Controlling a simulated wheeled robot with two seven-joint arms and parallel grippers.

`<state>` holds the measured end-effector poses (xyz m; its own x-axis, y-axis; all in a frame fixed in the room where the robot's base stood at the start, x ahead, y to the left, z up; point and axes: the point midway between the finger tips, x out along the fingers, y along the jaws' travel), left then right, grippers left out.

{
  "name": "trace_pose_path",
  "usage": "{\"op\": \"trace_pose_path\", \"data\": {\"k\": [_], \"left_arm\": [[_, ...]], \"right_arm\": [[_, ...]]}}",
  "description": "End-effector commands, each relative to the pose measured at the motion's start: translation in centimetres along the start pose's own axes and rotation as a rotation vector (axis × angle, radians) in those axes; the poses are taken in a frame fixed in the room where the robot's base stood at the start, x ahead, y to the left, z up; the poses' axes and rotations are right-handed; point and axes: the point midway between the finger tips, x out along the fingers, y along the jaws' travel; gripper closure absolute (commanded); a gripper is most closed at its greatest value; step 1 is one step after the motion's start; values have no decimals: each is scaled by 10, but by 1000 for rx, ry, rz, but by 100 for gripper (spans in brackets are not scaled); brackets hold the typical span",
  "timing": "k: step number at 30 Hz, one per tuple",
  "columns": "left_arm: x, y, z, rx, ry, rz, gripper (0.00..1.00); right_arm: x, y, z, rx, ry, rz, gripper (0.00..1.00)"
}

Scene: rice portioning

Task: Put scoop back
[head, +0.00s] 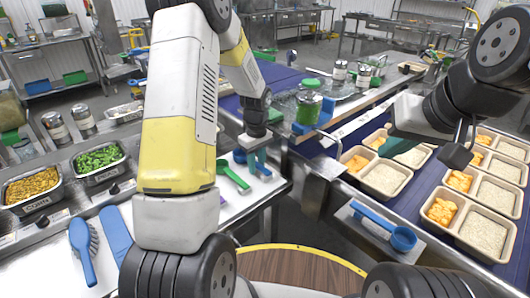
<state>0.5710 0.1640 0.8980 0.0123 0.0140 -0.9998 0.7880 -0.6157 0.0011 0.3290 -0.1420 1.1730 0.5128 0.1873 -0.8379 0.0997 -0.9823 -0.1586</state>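A blue scoop (385,226) lies on a small grey stand at the front edge of the conveyor, its round cup to the right. A green scoop (233,176) lies on the white counter left of centre. My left gripper (257,158) points down just right of the green scoop, with blue parts at its tip. Its fingers are small here, and I cannot tell whether they hold anything. My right gripper (457,148) hangs over the food trays at the right, away from the blue scoop. Its finger gap is not clear.
Portion trays (470,238) with rice and orange food fill the conveyor. Steel pans of corn (32,189) and green food (98,160) stand at left, near a blue brush (83,245). A green-lidded jar (308,105) stands behind my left gripper.

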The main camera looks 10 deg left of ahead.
Motion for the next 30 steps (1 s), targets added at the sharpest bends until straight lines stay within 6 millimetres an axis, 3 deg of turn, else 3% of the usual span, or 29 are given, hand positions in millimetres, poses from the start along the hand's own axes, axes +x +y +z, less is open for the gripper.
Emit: {"op": "trace_pose_path", "data": {"k": [14, 30], "left_arm": [[-8, 0, -1, -1, 3, 3, 59], [-109, 1, 0, 1, 2, 3, 59]], "right_arm": [[0, 0, 0, 0, 0, 0, 100], [0, 0, 0, 0, 0, 0, 100]]}}
